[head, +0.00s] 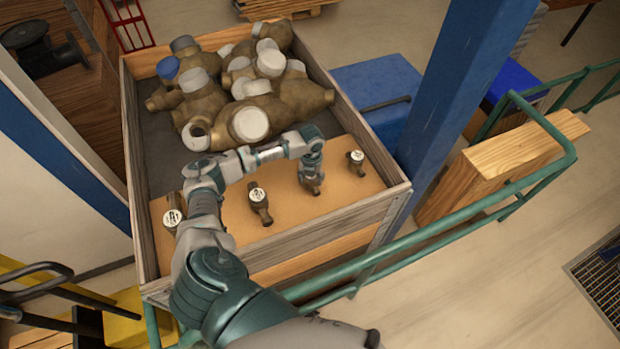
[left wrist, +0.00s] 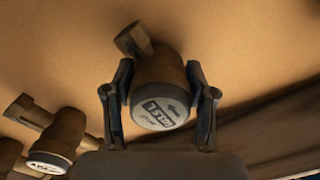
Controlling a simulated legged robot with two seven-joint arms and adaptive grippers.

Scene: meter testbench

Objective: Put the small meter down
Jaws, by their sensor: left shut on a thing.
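My left gripper (head: 311,166) reaches down over the wooden board (head: 225,225) at the near end of the crate. It is shut on a small meter (head: 313,187), a brown body with a pale round dial. In the left wrist view the held meter (left wrist: 162,72) sits between the two fingers of the gripper (left wrist: 159,82), its dial facing the camera and a pipe end pointing up and left. It is at or very close to the board; I cannot tell whether it touches. My right gripper is not in view.
Other small meters stand on the board: one at the left (head: 172,219), one in the middle (head: 259,204) and one at the right (head: 356,163). Behind the board, the crate (head: 340,215) holds a heap of large meters (head: 285,103). A blue post (head: 462,85) and green railing (head: 470,222) flank the right.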

